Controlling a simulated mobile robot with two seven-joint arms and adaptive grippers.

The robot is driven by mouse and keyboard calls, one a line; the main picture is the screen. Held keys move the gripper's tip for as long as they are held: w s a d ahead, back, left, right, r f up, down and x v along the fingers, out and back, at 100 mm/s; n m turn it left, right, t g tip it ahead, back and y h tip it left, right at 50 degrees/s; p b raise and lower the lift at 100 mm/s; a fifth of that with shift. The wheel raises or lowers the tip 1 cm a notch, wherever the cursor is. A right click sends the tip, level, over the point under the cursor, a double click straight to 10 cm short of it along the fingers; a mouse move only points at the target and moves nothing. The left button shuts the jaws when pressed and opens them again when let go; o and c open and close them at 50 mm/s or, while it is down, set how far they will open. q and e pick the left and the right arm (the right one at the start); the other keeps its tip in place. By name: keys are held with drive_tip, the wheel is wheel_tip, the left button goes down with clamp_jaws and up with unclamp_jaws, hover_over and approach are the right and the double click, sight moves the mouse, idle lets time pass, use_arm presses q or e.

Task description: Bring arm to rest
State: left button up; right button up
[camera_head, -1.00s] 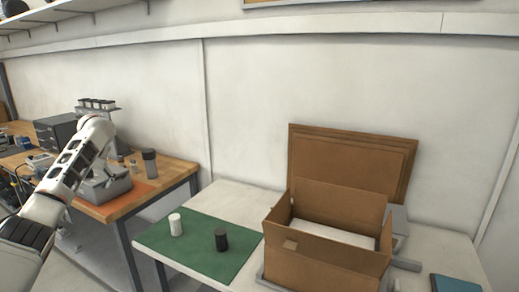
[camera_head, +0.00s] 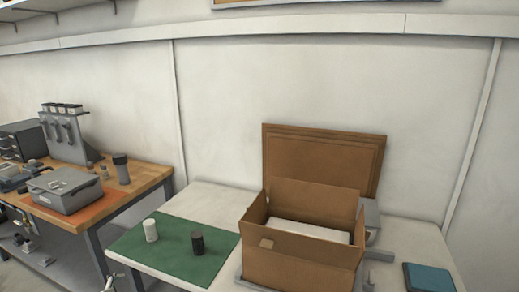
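My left arm is almost wholly out of the head view. Only a small pale piece (camera_head: 115,283) shows at the bottom edge, left of the white table; it looks like part of my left gripper, but it is too small and cut off to tell whether it is open or shut. My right gripper and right arm are not in view. A white cylinder (camera_head: 151,230) and a black cylinder (camera_head: 197,243) stand upright on the green mat (camera_head: 180,262), with no gripper near them.
An open cardboard box (camera_head: 295,262) stands on the white table (camera_head: 410,240), holding something white. A blue item (camera_head: 430,278) lies at right. The wooden bench (camera_head: 150,178) at left carries a grey metal box (camera_head: 66,190), a grey stand (camera_head: 62,135) and a dark-topped grey container (camera_head: 121,168).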

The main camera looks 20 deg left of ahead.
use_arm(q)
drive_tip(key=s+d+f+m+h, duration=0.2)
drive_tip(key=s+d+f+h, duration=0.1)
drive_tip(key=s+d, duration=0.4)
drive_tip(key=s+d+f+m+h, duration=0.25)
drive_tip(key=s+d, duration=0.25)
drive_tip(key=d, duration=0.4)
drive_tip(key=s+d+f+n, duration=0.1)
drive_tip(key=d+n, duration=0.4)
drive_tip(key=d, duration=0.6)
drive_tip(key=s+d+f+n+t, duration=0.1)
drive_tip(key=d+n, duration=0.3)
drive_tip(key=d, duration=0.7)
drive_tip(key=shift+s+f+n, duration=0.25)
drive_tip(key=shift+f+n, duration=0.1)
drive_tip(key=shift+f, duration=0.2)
